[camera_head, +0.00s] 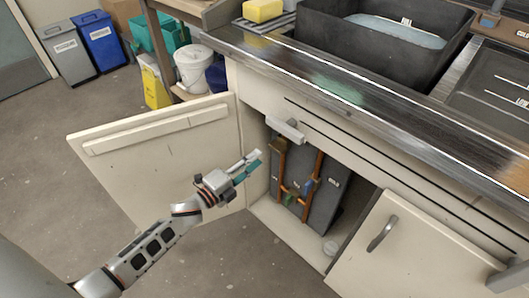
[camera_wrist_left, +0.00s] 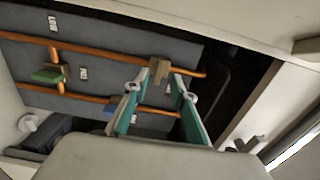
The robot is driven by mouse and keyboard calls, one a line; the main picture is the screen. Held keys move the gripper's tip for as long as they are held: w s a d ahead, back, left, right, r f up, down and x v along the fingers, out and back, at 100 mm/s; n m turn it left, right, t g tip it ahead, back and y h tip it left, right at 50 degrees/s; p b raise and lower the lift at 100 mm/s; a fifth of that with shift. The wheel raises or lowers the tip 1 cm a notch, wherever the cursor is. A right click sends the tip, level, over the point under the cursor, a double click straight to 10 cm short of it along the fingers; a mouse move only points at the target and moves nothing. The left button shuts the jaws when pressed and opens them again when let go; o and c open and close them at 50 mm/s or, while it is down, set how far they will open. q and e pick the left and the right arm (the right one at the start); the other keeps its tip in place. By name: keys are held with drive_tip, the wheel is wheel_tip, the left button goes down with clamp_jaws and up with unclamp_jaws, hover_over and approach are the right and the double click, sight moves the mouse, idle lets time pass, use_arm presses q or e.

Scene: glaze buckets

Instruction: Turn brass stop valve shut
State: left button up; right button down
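Inside the open cabinet, copper pipes (camera_head: 317,166) run in front of a dark grey panel. A tan-brown, brass-like valve handle (camera_wrist_left: 158,70) sits on the upper pipe in the left wrist view. A green handle (camera_wrist_left: 47,75) sits on the cross pipe, and it also shows in the head view (camera_head: 288,200). A blue handle (camera_head: 307,187) is beside it. My left gripper (camera_head: 253,163) is at the cabinet opening, left of the pipes. In the left wrist view its teal-padded fingers (camera_wrist_left: 158,104) are apart and empty, with the brass-like handle ahead between them.
The left cabinet door (camera_head: 155,150) stands wide open beside my left arm. The right door (camera_head: 400,250) borders the opening. A small white round item (camera_head: 330,247) is on the cabinet floor.

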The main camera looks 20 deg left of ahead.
use_arm(q)
drive_tip(key=shift+v, duration=2.35)
